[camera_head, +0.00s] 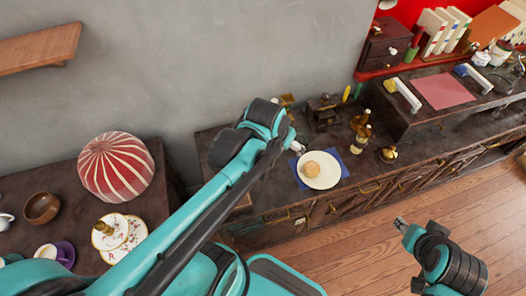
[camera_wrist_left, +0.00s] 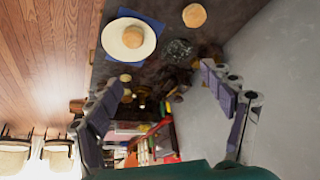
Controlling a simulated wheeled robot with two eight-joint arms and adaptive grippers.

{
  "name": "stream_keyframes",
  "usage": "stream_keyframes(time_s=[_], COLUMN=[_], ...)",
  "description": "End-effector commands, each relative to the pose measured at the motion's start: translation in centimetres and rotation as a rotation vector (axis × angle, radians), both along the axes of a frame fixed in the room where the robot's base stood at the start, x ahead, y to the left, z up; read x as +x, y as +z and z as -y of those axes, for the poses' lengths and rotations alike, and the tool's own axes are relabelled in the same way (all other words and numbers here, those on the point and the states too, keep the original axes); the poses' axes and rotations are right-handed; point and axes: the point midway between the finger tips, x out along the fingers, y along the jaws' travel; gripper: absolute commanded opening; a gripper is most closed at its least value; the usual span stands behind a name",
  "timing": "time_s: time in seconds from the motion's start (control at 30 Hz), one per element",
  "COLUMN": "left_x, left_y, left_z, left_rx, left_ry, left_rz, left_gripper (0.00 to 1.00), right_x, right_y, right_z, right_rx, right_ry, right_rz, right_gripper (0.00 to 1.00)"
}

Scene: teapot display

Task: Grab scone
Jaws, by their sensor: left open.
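A round tan scone (camera_head: 312,169) lies on a white plate (camera_head: 325,182), which sits on a blue napkin (camera_head: 346,172) on the dark counter. The plate (camera_wrist_left: 113,38) and scone (camera_wrist_left: 133,37) also show at upper left in the left wrist view. A second round tan bun (camera_wrist_left: 194,15) lies on the bare counter there; I cannot make it out in the head view. My left gripper (camera_head: 298,148) is above the counter, just behind and left of the plate. Its fingers (camera_wrist_left: 163,78) are wide apart and empty. My right gripper (camera_head: 400,223) is over the floor, its fingers too small to judge.
Brass-topped bottles (camera_head: 361,138) and a brass bell-like object (camera_head: 388,154) stand right of the plate. A striped red-and-white dome (camera_head: 116,166), a wooden bowl (camera_head: 41,208) and patterned plates (camera_head: 132,237) are on the left table. The grey wall (camera_head: 230,60) is close behind the counter.

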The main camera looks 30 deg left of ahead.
Motion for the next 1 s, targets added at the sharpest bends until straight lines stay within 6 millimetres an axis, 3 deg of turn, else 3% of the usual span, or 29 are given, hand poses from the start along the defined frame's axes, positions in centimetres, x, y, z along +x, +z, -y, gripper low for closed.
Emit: stream_keyframes(time_s=[0.27, 0.5, 0.73, 1.0], left_x=[6.0, 9.8, 11.4, 11.8], left_y=[-5.2, -12.1, -18.4, -21.9], left_z=[-4.1, -7.9, -10.8, -11.9], left_rx=[0.015, 0.008, -0.009, -0.017], left_ry=[-0.022, -0.051, -0.076, -0.09], left_rz=[-0.133, -0.245, -0.323, -0.354], left_gripper=[0.81, 0.81, 0.81, 0.81], right_x=[0.0, 0.0, 0.0, 0.0], right_y=[-1.0, -1.6, -2.1, -2.6], right_z=[0.0, 0.0, 0.0, 0.0], right_rx=[0.0, 0.0, 0.0, 0.0], right_ry=[0.0, 0.0, 0.0, 0.0], right_rz=[0.0, 0.0, 0.0, 0.0], right_gripper=[0.4, 0.4, 0.4, 0.4])
